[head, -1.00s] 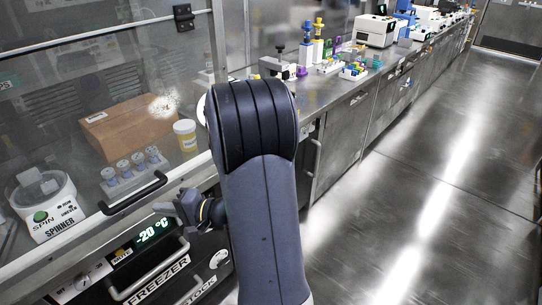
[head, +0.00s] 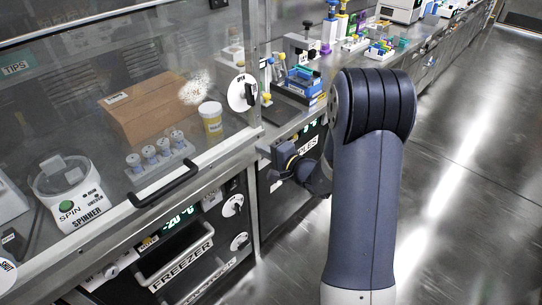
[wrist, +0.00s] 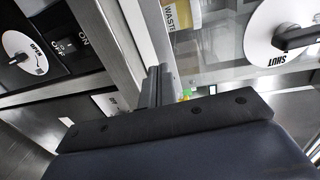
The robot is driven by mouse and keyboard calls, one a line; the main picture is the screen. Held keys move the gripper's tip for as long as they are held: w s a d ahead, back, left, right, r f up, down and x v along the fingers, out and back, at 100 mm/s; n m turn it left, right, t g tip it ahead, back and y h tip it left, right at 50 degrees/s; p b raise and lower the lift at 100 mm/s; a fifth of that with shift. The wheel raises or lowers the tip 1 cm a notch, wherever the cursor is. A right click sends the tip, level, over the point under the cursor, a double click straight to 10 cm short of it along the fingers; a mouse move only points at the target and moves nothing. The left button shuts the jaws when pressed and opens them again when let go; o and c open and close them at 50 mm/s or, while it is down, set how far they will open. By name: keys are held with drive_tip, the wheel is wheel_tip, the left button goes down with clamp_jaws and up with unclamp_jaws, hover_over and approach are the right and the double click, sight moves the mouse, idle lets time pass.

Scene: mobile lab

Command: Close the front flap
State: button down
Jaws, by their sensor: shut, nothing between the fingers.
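A clear glass front panel (head: 60,105) with a metal lower rail and a black bar handle (head: 165,186) is at the left in the head view. It looks like the front flap; whether it is fully down is unclear. A white dial (head: 242,92) stands at its right end, and a dial marked SHUT shows in the wrist view (wrist: 288,35). My gripper (head: 268,153) is right of the panel's lower right corner, apart from the handle. In the wrist view my gripper (wrist: 155,85) is shut and empty, close to a metal post.
A bench with lab items runs back. The floor (head: 460,200) at right is clear.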

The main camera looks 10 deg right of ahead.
drive_tip(key=shift+x, duration=1.1)
